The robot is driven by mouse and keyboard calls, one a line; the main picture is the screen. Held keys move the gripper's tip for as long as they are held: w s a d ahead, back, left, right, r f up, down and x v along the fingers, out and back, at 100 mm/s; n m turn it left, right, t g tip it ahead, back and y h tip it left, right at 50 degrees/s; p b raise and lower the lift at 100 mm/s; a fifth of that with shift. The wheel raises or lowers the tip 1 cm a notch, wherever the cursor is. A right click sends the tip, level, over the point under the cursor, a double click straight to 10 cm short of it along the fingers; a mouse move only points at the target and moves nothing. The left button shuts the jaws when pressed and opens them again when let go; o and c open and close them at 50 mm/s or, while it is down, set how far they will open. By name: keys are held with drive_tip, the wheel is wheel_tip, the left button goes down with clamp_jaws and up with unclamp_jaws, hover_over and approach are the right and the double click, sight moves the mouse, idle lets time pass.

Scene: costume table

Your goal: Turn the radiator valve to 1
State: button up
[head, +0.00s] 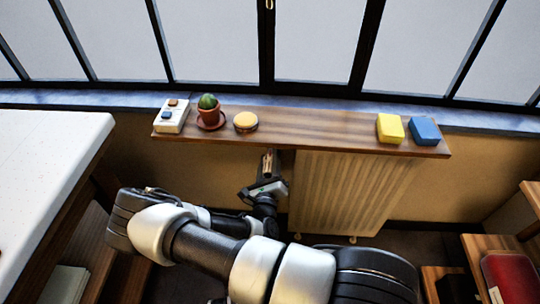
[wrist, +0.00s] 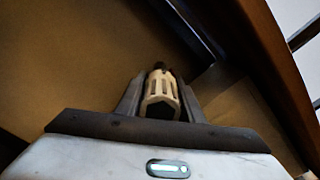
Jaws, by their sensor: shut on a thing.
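The radiator valve (wrist: 160,95) is a cream, ribbed knob with slots, seen in the wrist view between my two fingers. My gripper (wrist: 159,102) is shut on it, one finger on each side. Its number marks cannot be read. In the head view my gripper (head: 269,165) is below the wooden shelf, at the left side of the ribbed radiator (head: 345,195). The valve itself cannot be made out there, hidden by my gripper and the shelf.
The shelf (head: 310,127) overhangs the radiator and carries a white switch box (head: 171,117), a potted cactus (head: 208,112), a round yellow-topped tin (head: 245,121), a yellow block (head: 390,128) and a blue block (head: 425,131). A white counter (head: 45,165) stands left. Wooden furniture stands right.

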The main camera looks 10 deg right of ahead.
drive_tip(key=n+p, duration=0.2)
drive_tip(key=n, duration=0.3)
drive_tip(key=shift+n, duration=0.3)
idle(0.4)
drive_tip(key=o, duration=1.1)
drive_tip(key=shift+c, duration=0.2)
drive_tip(key=shift+s, duration=0.1)
drive_tip(key=p+v, duration=0.1)
drive_tip(key=v, duration=1.6)
drive_tip(key=shift+r, duration=0.1)
